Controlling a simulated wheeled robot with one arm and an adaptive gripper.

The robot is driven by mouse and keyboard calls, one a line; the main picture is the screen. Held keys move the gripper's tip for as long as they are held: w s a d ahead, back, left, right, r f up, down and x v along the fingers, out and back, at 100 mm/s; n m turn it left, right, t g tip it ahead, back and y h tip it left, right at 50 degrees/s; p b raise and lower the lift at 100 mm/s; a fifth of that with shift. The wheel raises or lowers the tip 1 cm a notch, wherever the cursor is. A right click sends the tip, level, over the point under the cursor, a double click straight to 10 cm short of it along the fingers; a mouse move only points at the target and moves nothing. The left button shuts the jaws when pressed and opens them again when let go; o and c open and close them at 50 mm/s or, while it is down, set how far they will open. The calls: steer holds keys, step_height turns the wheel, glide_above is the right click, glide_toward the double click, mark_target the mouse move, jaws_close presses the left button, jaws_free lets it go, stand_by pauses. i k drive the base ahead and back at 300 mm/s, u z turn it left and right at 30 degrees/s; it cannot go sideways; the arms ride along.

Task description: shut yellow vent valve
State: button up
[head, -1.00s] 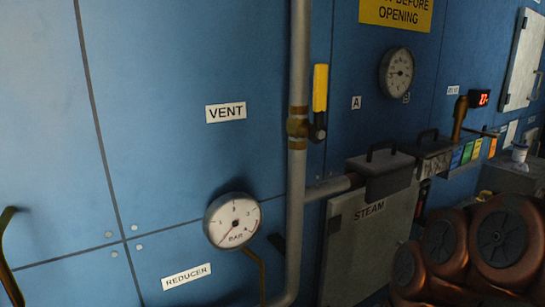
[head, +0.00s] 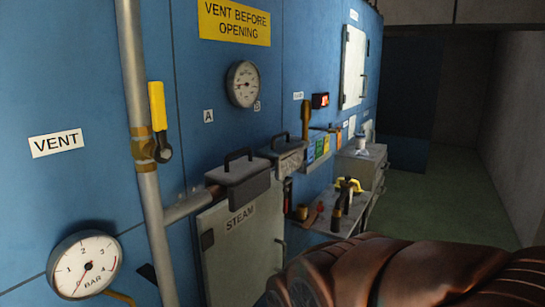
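The vent valve's yellow lever (head: 157,106) stands upright, alongside the grey vertical pipe (head: 132,60). Its brass body (head: 143,146) sits on that pipe, with a dark pivot at the lever's lower end. The VENT label (head: 56,142) is on the blue wall to the left of the pipe. My brown arm crosses the lower right of the view, apart from the valve. I cannot make out my gripper in this view.
A pressure gauge (head: 84,265) is at the lower left, with its needle near zero. A grey STEAM door (head: 240,255) and a lidded box (head: 238,180) stand right of the pipe. A bench (head: 330,220) holds tools. Green floor (head: 440,205) is open at the right.

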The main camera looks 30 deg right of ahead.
mark_target(162, 152)
steer(key=u, duration=0.3)
steer(key=k, duration=0.75)
steer(key=u, duration=0.6)
steer(key=k, duration=0.6)
steer(key=u, duration=0.1)
steer(key=i, duration=0.8)
steer(key=u, duration=0.2)
